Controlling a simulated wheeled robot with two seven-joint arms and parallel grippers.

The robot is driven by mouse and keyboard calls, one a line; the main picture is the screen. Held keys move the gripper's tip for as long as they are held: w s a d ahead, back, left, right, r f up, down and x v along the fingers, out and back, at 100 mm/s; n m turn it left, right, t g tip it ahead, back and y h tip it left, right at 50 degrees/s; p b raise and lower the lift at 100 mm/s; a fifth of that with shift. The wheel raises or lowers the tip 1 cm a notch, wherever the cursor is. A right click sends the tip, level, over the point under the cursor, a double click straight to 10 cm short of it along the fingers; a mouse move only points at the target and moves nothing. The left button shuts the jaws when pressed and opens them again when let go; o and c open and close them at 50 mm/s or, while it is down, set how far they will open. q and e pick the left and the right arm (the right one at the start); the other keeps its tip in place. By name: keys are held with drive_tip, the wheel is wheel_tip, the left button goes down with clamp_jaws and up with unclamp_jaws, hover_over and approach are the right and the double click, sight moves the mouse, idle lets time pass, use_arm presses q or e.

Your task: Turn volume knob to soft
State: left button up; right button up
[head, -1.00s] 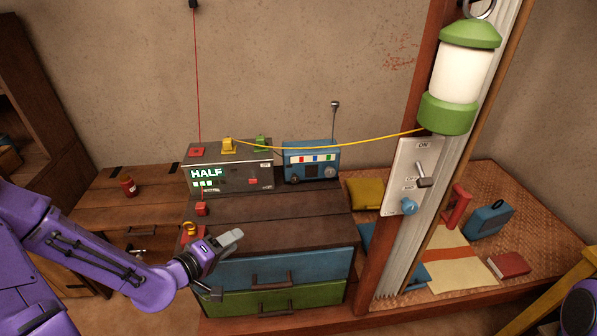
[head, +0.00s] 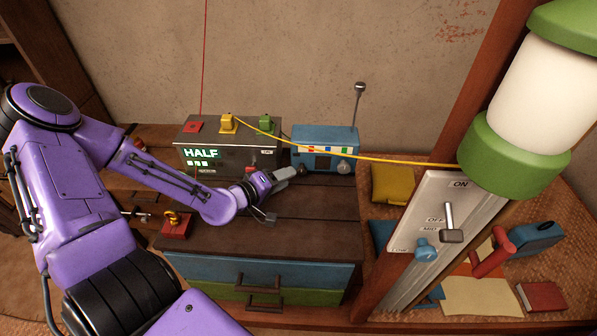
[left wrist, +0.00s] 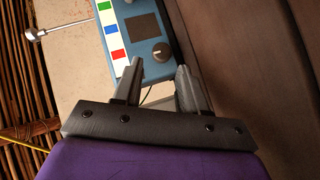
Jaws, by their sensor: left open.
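A blue radio (head: 325,140) stands on the dark wooden chest top against the wall, with an antenna and a strip of coloured keys. A round knob (head: 344,167) sits low at its front right. In the left wrist view a dark grey knob with a pale pointer line (left wrist: 161,50) shows on the blue panel, just beyond the fingertips. Its lettering is too small to read. My left gripper (head: 283,192) is open and empty in front of the radio. It also shows in the left wrist view (left wrist: 158,72), apart from the knob. My right gripper is out of view.
A grey box with a HALF display (head: 228,158) stands left of the radio. A yellow cord (head: 390,162) runs across to the post. A switch plate (head: 430,225) and a green-and-white lamp (head: 525,95) are at right. The chest top (head: 305,222) is mostly clear.

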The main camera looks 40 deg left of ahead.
sight(300, 172)
use_arm(q)
drive_tip(key=x, duration=0.2)
drive_tip(key=f+b+x, duration=0.1)
drive_tip(key=x, duration=0.2)
drive_tip(key=shift+a, duration=0.2)
drive_tip(key=shift+w+b, duration=0.3)
drive_tip(key=shift+b, duration=0.05)
drive_tip(key=shift+d+r, duration=0.2)
drive_tip(key=shift+r, duration=0.05)
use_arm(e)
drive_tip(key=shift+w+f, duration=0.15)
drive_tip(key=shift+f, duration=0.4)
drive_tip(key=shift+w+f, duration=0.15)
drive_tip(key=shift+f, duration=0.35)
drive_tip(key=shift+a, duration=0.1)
use_arm(q)
clamp_jaws()
drive_tip(key=c, duration=0.8)
unclamp_jaws()
drive_tip(key=shift+o, duration=0.2)
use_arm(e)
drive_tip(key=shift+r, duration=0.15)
